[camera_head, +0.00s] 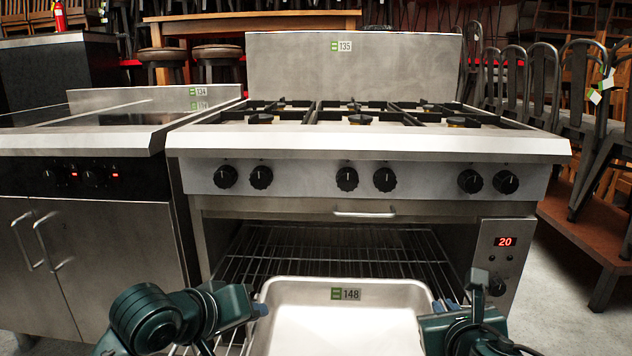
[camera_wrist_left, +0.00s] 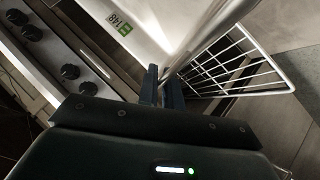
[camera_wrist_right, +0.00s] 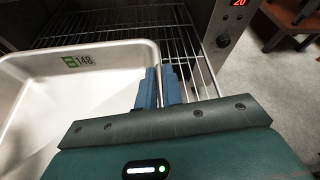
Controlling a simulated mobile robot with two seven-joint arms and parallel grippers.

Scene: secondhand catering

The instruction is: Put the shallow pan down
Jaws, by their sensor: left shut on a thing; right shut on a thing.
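The shallow pan (camera_head: 340,325), a light metal tray with a green-and-white 148 tag, is level in front of the open oven. My left gripper (camera_head: 262,308) is shut on its left rim. My right gripper (camera_head: 447,305) is shut on its right rim. In the left wrist view the blue fingers (camera_wrist_left: 163,88) meet at the pan's edge (camera_wrist_left: 150,25). In the right wrist view the fingers (camera_wrist_right: 159,88) pinch the pan's side wall (camera_wrist_right: 90,70). The pan's near end is cut off in the head view. I cannot tell whether it touches the wire rack below.
A wire oven rack (camera_head: 340,250) lies inside the open oven, and a wire rack (camera_wrist_left: 235,65) also shows below the pan. The stove (camera_head: 365,145) stands above with burners and knobs. A steel cabinet (camera_head: 90,260) is at left. Chairs (camera_head: 570,95) and a wooden platform (camera_head: 590,235) are at right.

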